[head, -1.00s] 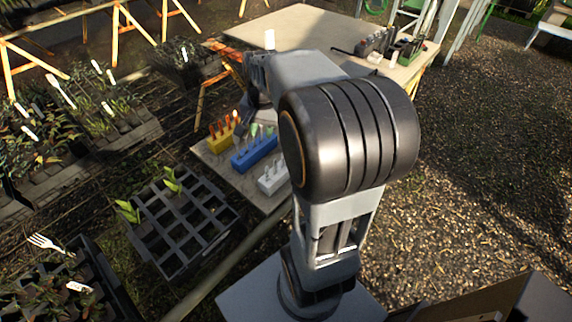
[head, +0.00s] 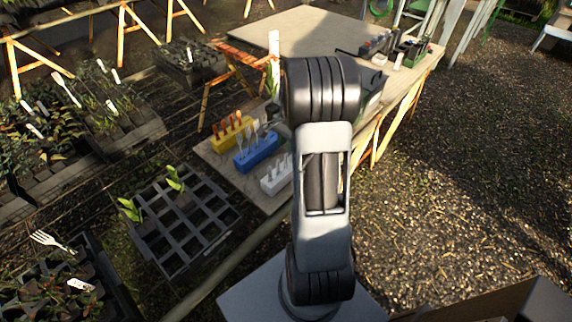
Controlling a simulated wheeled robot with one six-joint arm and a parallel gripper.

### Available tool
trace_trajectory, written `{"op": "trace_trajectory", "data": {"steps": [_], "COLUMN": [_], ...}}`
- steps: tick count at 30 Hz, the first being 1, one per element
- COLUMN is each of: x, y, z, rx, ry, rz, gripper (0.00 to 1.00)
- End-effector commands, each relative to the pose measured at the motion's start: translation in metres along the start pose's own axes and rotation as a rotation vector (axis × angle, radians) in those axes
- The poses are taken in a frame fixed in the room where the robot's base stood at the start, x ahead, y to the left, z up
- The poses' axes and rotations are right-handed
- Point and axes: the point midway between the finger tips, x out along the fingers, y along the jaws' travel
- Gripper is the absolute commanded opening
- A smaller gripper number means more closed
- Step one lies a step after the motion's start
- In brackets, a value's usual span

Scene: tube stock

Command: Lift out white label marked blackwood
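A tall white label (head: 274,52) stands upright just left of my arm's elbow, with something green beside its lower part. Other white labels stand among the plants at the left, such as a long one (head: 67,90), one at the tray's left side (head: 34,131) and one at the bottom left (head: 80,285). Another stands in the back tray (head: 189,55). No writing is legible, so I cannot tell which is marked blackwood. My gripper does not show; my own arm hides the area beyond the elbow.
A yellow block (head: 232,139), a blue block (head: 257,157) and a white block (head: 276,180) hold upright pieces on a low bench. A black cell tray (head: 186,222) with two seedlings lies left. A table (head: 310,32) stands behind. Gravel at right is open.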

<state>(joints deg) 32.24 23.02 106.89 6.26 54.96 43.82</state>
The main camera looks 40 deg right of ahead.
Motion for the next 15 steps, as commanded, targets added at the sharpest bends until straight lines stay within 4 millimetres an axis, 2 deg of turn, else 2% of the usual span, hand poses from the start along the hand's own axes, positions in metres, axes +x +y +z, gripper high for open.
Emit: {"op": "trace_trajectory", "data": {"steps": [15], "x": [0.051], "y": [-0.001], "z": [-0.001], "rx": [-0.002], "ry": [0.000], "rz": [0.001], "gripper": [0.32]}}
